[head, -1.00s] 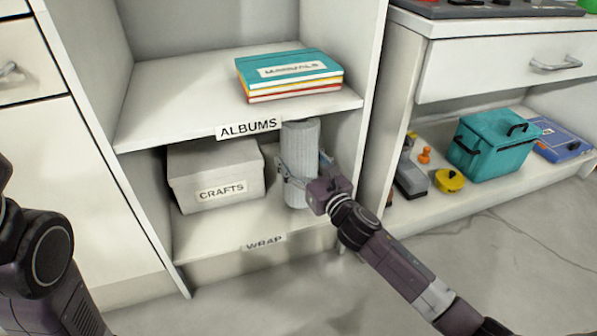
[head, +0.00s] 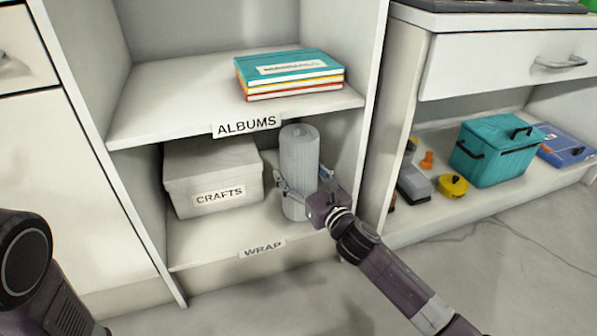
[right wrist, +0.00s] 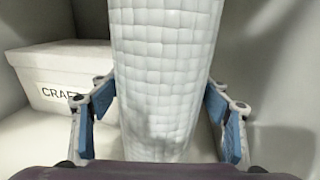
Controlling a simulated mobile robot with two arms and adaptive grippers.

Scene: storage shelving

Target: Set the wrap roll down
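The wrap roll (head: 299,150), a pale grey, quilted-looking cylinder, stands upright on the lower shelf (head: 215,245), behind the WRAP label (head: 262,249). It fills the middle of the right wrist view (right wrist: 165,70). My right gripper (head: 302,180) is around the roll's lower half, with one finger on each side. In the right wrist view its blue-padded fingers (right wrist: 161,95) are spread, with narrow gaps beside the roll, so it looks open. The roll's base is partly hidden by the gripper. My left gripper is out of view; only part of that arm shows.
A grey CRAFTS box (head: 212,170) stands left of the roll. The upper shelf (head: 165,100), labelled ALBUMS, holds a stack of folders (head: 290,75) above the roll. A side panel rises close on the right. A teal container (head: 495,152) stands in the neighbouring unit.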

